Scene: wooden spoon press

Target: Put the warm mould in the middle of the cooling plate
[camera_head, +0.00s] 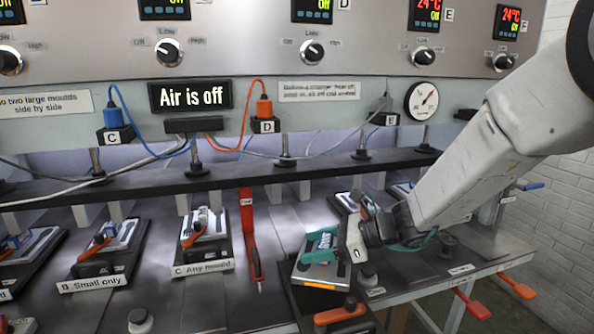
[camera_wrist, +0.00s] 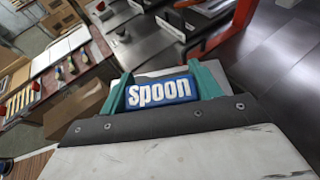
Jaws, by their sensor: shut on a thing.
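My gripper (camera_head: 322,250) is shut on the blue grip of a flat silver mould (camera_head: 318,272), with a teal finger on either side of the grip. The mould has an orange strip along its front edge and sits over a dark press station at the front right; I cannot tell whether it touches. In the wrist view, the blue grip (camera_wrist: 161,94) reads "spoon" and lies between the teal fingers (camera_wrist: 165,90). The mould's pale body is partly visible behind it. I cannot make out which surface is the cooling plate.
An orange-handled clamp (camera_head: 340,313) is in front of the mould. Station C (camera_head: 203,268), marked "Any mould", and station B (camera_head: 92,284), marked "Small only", hold other moulds. A sign (camera_head: 190,96) reads "Air is off".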

